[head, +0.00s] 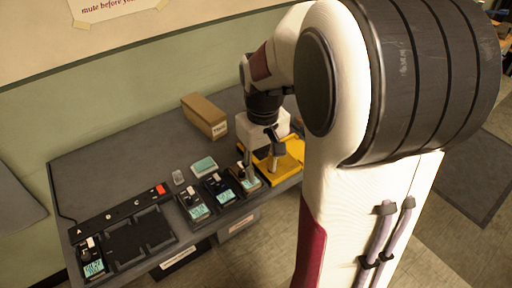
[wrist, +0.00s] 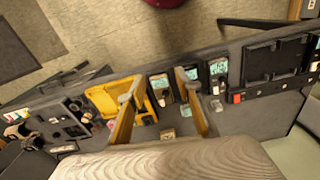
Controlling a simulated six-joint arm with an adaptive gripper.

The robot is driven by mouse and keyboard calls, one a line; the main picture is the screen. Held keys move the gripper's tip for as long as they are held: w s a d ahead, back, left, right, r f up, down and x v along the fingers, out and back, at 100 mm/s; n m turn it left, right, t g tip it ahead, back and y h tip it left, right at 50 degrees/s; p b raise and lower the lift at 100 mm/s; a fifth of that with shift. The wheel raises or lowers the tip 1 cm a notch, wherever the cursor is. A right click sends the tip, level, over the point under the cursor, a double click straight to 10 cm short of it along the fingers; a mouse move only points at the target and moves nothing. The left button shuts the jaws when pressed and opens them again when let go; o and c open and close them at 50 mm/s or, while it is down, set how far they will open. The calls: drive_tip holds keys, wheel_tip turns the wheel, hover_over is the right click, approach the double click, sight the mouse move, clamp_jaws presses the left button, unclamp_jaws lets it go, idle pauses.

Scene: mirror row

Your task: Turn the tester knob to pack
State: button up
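My gripper (wrist: 158,102) is open and empty in the wrist view, its two fingers well apart above the table. In the head view it hangs over the table beside a yellow tray-like unit (head: 292,160), which also shows in the wrist view (wrist: 104,97). A dark panel with small fittings (wrist: 66,120) lies left of the yellow unit in the wrist view; it may be the tester, but I cannot make out a knob or the word pack. In the head view my arm hides that end of the table.
Several handheld devices with lit screens (head: 197,209) stand in a row along the front edge. A cardboard box (head: 204,116) is at the back. A black strip with a red button (head: 159,189) and a dark tray (head: 140,236) lie at the left. The back left tabletop is clear.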

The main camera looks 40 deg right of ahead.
drive_tip(key=w+d+f+n, duration=0.2)
drive_tip(key=w+d, duration=0.1)
drive_tip(key=w+d+f+n, duration=0.3)
drive_tip(key=d, duration=0.1)
drive_tip(key=w+d+f+n, duration=0.2)
drive_tip(key=w+d, duration=0.1)
drive_tip(key=d, duration=0.1)
drive_tip(key=shift+f, duration=0.15)
drive_tip(key=shift+w+d+n, duration=0.15)
drive_tip(key=shift+w+n, duration=0.1)
drive_tip(key=shift+n, duration=1.15)
drive_tip(key=shift+f, duration=3.75)
clamp_jaws()
